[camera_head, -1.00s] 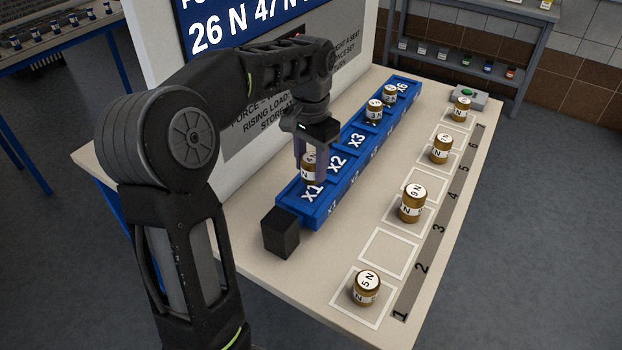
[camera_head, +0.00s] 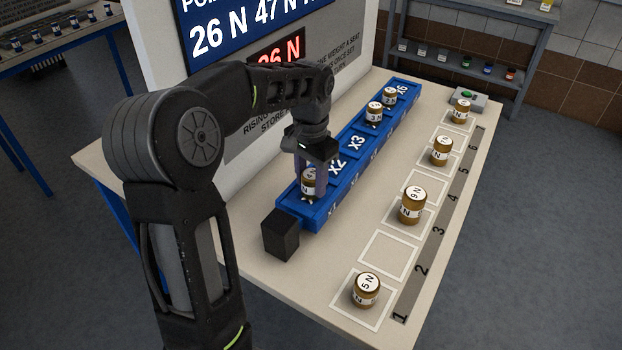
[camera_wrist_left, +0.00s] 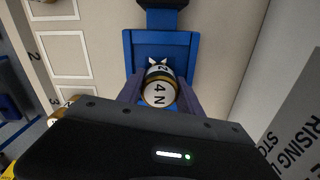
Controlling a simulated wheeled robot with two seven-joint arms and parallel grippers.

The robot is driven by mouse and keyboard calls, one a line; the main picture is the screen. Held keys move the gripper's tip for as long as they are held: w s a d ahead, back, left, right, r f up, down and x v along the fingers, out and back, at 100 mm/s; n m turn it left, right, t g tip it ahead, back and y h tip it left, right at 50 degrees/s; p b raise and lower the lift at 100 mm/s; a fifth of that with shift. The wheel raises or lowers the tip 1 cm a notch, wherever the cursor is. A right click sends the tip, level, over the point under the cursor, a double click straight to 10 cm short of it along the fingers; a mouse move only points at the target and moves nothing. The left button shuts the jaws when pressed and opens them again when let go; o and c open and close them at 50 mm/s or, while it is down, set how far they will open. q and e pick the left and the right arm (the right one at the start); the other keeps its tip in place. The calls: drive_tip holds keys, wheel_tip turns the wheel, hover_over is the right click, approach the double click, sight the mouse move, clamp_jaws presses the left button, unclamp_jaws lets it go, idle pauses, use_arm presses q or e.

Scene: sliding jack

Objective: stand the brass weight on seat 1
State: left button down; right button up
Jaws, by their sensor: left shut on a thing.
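My left gripper (camera_head: 311,178) is shut on a brass weight (camera_head: 309,186) with a white top. My right gripper is not in view.
Two brass weights (camera_head: 374,112) (camera_head: 389,96) stand farther along the rail. Several others, such as the 5 N one (camera_head: 366,290), stand on table squares. Square 2 (camera_head: 388,255) is empty. A black block (camera_head: 281,236) is at the rail's near end. A display panel (camera_head: 255,35) stands behind.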

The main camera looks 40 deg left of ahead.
sight(311, 174)
use_arm(q)
drive_tip(key=c, duration=0.8)
unclamp_jaws()
drive_tip(key=shift+r, duration=0.1)
wheel_tip(311, 174, up, 6)
drive_tip(key=shift+r, duration=0.1)
wheel_tip(311, 174, up, 6)
drive_tip(key=p, duration=0.4)
